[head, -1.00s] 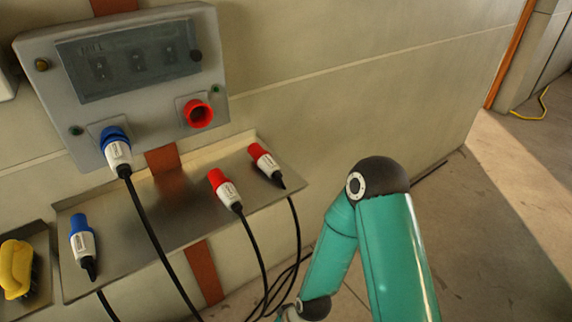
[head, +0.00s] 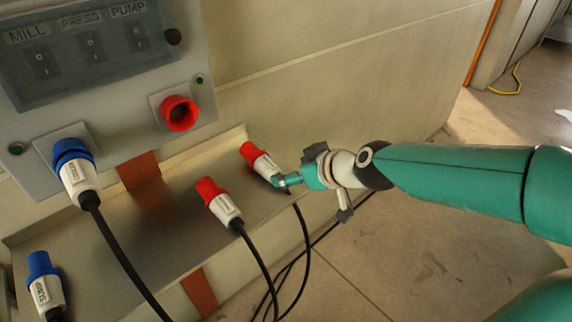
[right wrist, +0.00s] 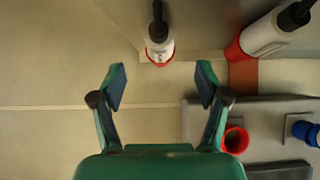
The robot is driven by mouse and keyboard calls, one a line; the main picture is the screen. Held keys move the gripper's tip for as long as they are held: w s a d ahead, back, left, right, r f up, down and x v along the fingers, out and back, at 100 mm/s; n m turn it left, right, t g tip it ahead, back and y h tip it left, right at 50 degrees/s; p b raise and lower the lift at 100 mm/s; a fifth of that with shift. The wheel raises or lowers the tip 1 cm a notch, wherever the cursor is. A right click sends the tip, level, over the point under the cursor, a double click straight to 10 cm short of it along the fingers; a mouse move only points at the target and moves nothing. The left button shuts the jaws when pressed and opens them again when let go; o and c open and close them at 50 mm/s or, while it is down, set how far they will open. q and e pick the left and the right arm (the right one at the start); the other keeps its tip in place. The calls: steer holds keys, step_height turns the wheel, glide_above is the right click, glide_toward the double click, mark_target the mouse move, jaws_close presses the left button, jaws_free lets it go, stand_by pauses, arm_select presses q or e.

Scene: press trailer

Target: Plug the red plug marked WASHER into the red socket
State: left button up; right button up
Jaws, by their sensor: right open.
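The red socket (head: 179,113) is empty on the grey panel; it also shows in the right wrist view (right wrist: 236,140). Two red plugs with white bodies lie on the metal shelf: a right one (head: 259,160) and a middle one (head: 218,203). I cannot read their markings, so I cannot tell which says WASHER. My right gripper (head: 284,182) is at the right red plug's cable end. In the right wrist view the gripper (right wrist: 160,75) is open and empty, with that plug (right wrist: 160,42) just beyond the gap between its fingers. My left gripper is out of view.
A blue plug (head: 75,172) sits in the panel's blue socket, its black cable hanging across the shelf (head: 150,235). Another blue plug, marked SUMP (head: 44,285), lies at the shelf's left. Black cables hang below the shelf.

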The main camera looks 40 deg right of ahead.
mark_target(277, 172)
steer(key=shift+r, duration=0.1)
steer(key=shift+b+x, duration=1.6)
steer(key=shift+x, duration=3.85)
steer(key=shift+d+r, duration=0.1)
steer(key=shift+c, duration=0.5)
steer(key=shift+s, duration=0.1)
steer(key=c, duration=1.3)
steer(key=shift+o, duration=0.2)
steer(key=shift+s, duration=0.15)
steer(key=shift+p+v, duration=0.4)
steer(key=shift+v, duration=1.9)
steer(key=shift+s+d+r, duration=0.1)
steer(key=shift+s+r, duration=0.05)
steer(key=shift+s, duration=0.3)
